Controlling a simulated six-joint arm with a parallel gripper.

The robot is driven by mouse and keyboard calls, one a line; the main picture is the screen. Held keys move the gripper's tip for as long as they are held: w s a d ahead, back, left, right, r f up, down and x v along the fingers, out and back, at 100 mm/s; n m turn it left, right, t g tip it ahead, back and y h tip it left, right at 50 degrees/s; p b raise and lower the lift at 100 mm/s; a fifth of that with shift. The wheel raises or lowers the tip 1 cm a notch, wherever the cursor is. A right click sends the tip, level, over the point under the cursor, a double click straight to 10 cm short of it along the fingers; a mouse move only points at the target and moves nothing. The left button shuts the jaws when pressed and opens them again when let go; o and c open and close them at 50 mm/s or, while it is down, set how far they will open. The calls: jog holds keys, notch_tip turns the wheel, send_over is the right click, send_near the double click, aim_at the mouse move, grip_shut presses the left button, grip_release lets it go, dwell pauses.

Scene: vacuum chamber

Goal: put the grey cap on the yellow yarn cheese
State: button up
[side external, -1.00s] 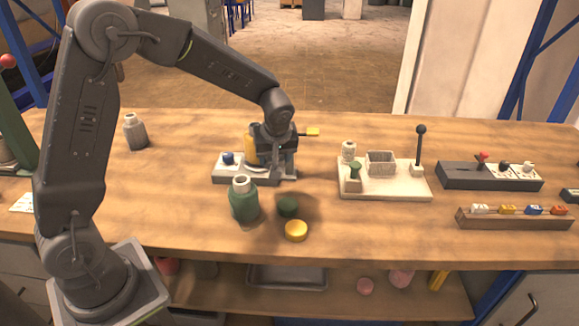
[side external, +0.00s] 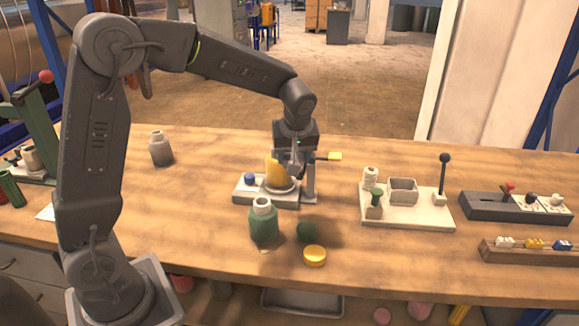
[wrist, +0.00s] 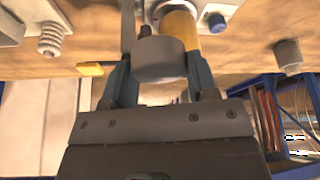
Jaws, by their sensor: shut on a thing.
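The yellow yarn cheese (side external: 273,172) stands on a grey fixture (side external: 262,198) and also shows at the top of the wrist view (wrist: 181,30). My gripper (side external: 293,163) is just above and beside its top, partly hiding it in the side view. In the wrist view my gripper (wrist: 160,78) is shut on the grey cap (wrist: 160,60), a short grey cylinder between the fingers. The cap overlaps the cheese's lower part in that view; I cannot tell whether they touch. In the side view the cap is hard to separate from the fingers.
The fixture has a blue knob (side external: 250,179) and a yellow-tipped lever (side external: 332,157). A green yarn cheese (side external: 263,227), green cap (side external: 307,232) and yellow cap (side external: 314,255) lie in front. A grey yarn cheese (side external: 161,150) stands left. A cream board (side external: 420,218) lies right.

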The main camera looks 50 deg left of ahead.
notch_tip(320, 180, up, 11)
jog(key=w+a+n+g, duration=0.25)
jog(key=a+n, duration=0.35)
jog(key=a, duration=0.4)
jog(key=shift+y, duration=0.4)
jog(key=f, duration=0.5)
jog(key=shift+w+a, duration=0.1)
jog(key=shift+w, duration=0.1)
jog(key=shift+f, duration=2.85)
jog(key=shift+f, duration=0.15)
